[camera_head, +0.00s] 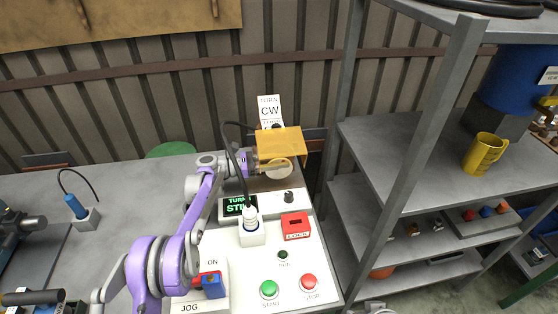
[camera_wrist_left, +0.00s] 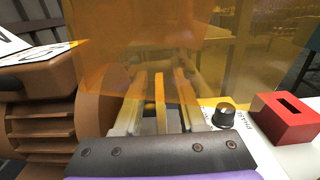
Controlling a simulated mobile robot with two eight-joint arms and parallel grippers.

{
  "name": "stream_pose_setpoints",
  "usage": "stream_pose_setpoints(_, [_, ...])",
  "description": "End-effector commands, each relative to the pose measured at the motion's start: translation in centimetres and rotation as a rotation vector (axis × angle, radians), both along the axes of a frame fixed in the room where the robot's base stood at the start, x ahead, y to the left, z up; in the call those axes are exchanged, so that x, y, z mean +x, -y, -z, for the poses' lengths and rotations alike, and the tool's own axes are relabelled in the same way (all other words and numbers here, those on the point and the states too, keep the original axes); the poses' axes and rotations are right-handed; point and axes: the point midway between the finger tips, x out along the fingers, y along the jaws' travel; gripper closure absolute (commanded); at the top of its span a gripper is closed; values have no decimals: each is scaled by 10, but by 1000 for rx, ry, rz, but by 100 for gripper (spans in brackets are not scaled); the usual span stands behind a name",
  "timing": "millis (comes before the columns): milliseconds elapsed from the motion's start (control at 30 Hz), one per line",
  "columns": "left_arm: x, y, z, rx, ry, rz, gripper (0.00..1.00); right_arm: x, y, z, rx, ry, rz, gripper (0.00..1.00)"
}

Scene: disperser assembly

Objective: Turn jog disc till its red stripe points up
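The jog disc appears to be the pale round face (camera_head: 279,169) under the orange see-through guard (camera_head: 284,142) at the back of the machine panel. No red stripe can be made out on it. My left gripper (camera_head: 264,160) reaches in from the left, beside the disc and partly behind the guard. In the left wrist view its two pale fingers (camera_wrist_left: 160,103) stand apart. A thin yellow-orange strip shows between them, with gaps on both sides. The guard (camera_wrist_left: 150,50) covers much of that view. Whether the fingers touch the disc is hidden. My right gripper is not clearly seen.
A "TURN CW" card (camera_head: 269,110) stands behind the guard. The panel holds a display (camera_head: 238,206), black knob (camera_head: 288,197), red lock box (camera_head: 296,226), green button (camera_head: 269,289), red button (camera_head: 309,283) and blue jog switch (camera_head: 213,286). A brown finned housing (camera_wrist_left: 45,125) stands close left.

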Motion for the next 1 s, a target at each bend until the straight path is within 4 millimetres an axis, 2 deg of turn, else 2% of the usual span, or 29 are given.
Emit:
stream_pose_setpoints(233, [0,0,0,0,0,-1,60,0,0,0,0,0,0,60])
stream_pose_setpoints(400, [0,0,0,0,0,-1,91,0,0,0,0,0,0,60])
stream_pose_setpoints(467, [0,0,0,0,0,-1,100,0,0,0,0,0,0,60])
stream_pose_setpoints(767, [0,0,1,-2,0,-1,100,0,0,1,0,0,0,60])
stream_pose_setpoints(1000, [-1,-4,4,-112,20,-2,100,-4,0,21,0,-8,0,60])
